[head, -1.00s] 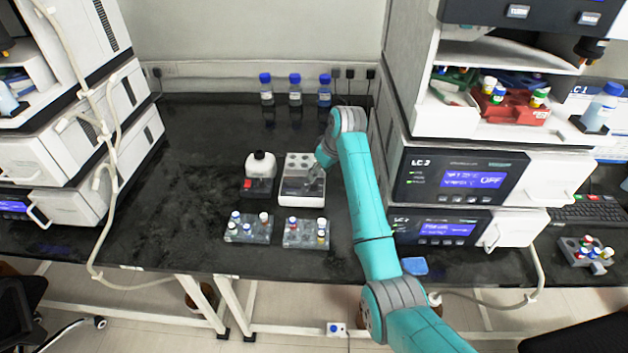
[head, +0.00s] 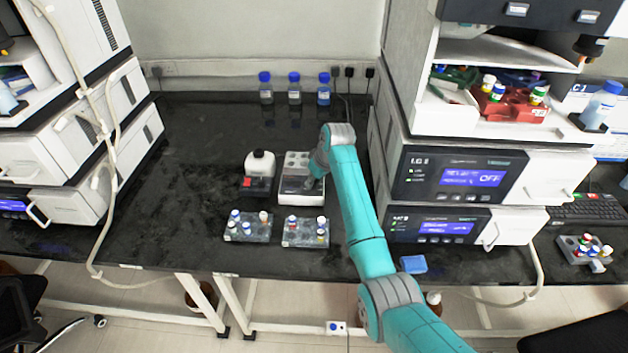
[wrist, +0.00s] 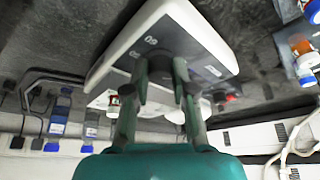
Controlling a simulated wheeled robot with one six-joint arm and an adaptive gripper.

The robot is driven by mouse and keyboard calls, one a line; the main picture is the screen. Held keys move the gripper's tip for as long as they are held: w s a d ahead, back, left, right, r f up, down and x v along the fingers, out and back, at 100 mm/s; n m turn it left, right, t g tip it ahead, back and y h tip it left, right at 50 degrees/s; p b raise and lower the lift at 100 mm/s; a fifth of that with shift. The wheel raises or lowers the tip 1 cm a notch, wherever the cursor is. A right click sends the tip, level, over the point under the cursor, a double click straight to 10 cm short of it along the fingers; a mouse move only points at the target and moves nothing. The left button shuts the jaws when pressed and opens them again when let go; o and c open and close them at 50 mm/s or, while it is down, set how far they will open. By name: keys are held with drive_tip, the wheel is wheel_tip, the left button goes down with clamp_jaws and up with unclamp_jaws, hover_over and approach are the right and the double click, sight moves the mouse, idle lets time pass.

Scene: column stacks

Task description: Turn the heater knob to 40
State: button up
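The heater (head: 287,200) is a white box with a grey top holding several wells, on the black bench. My gripper (head: 312,183) is at its right front side, and the arm hides part of the heater. In the wrist view the heater's white-edged front panel (wrist: 118,58) shows printed numbers. The dark heater knob (wrist: 162,68) is partly hidden by my gripper (wrist: 161,78). The two fingers are apart, one on each side of the knob. I cannot tell whether they touch it, nor where it points.
Blue-capped bottles (head: 294,90) stand at the back. A stack of instruments (head: 450,175) is close on the arm's right.

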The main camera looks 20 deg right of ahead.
clamp_jaws()
drive_tip(key=m+h, duration=0.1)
drive_tip(key=m, duration=0.2)
drive_tip(key=m+h, duration=0.1)
drive_tip(key=m, duration=0.1)
drive_tip(key=shift+a+m+t, duration=0.2)
drive_tip(key=shift+m+t, duration=0.1)
drive_tip(key=shift+m, duration=0.1)
drive_tip(key=m+h, duration=0.1)
drive_tip(key=m, duration=0.2)
drive_tip(key=m+h, duration=0.1)
drive_tip(key=m, duration=0.2)
drive_tip(key=shift+a+g+h, duration=0.1)
drive_tip(key=shift+g+h, duration=0.2)
drive_tip(key=shift+g, duration=0.1)
drive_tip(key=m, duration=0.3)
drive_tip(key=m+g+h, duration=0.1)
drive_tip(key=m, duration=0.1)
drive_tip(key=shift+w+m+g, duration=0.1)
drive_tip(key=shift+m+g, duration=0.2)
drive_tip(key=shift+m, duration=0.1)
drive_tip(key=m+g, duration=0.1)
drive_tip(key=m, duration=0.2)
drive_tip(key=m+g, duration=0.1)
drive_tip(key=m, duration=0.2)
drive_tip(key=shift+w+a+h, duration=0.1)
drive_tip(key=shift+h, duration=0.3)
drive_tip(key=o, duration=0.9)
unclamp_jaws()
drive_tip(key=shift+r, duration=0.1)
